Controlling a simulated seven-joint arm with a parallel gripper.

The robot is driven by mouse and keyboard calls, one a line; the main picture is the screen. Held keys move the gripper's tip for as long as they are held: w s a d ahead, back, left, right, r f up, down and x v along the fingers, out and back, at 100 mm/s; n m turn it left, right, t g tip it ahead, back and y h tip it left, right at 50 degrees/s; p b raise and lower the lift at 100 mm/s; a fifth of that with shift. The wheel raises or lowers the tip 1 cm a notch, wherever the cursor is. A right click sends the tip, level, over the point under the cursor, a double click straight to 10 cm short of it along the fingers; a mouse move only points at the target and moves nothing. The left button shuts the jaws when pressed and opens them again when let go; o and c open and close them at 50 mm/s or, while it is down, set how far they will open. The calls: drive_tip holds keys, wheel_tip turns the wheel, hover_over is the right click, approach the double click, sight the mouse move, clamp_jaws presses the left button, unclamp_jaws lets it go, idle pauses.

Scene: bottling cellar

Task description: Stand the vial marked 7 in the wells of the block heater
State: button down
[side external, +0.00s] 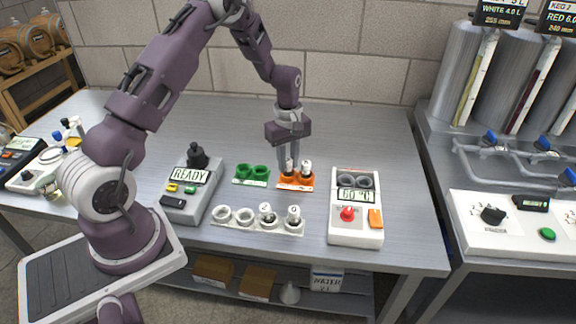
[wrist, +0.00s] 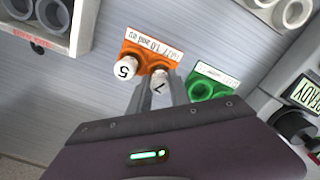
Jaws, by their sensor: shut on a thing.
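The vial marked 7 (wrist: 160,82) has a white cap and stands in the orange rack (wrist: 133,49), beside the vial marked 5 (wrist: 126,69). My gripper (wrist: 160,92) is shut on the vial marked 7. In the side view my gripper (side external: 289,163) points straight down over the left well of the orange rack (side external: 295,187), its fingers partly hiding that vial. The vial marked 5 (side external: 306,168) shows in the right well. The block heater (side external: 356,230), a white unit reading 60 °C, stands to the right. Its two grey wells (side external: 356,180) look empty.
A green rack (side external: 251,181) with empty wells is left of the orange one. A white rack (side external: 235,225) in front holds two vials at its right end. A grey READY device (side external: 190,200) stands further left. Bare table lies between the orange rack and the heater.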

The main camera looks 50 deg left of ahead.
sight(290, 160)
drive_tip(key=r, duration=0.9)
drive_tip(key=shift+w+d, duration=0.1)
drive_tip(key=shift+w, duration=0.1)
drive_tip(key=w+d+f, duration=0.3)
drive_tip(key=w+d, duration=0.6)
drive_tip(key=d, duration=0.4)
drive_tip(key=shift+w+f, duration=0.15)
drive_tip(key=shift+f, duration=0.2)
drive_tip(key=shift+f, duration=0.2)
drive_tip(key=shift+f, duration=0.9)
drive_tip(key=shift+f, duration=0.1)
drive_tip(key=shift+f, duration=0.75)
drive_tip(key=shift+f, duration=0.25)
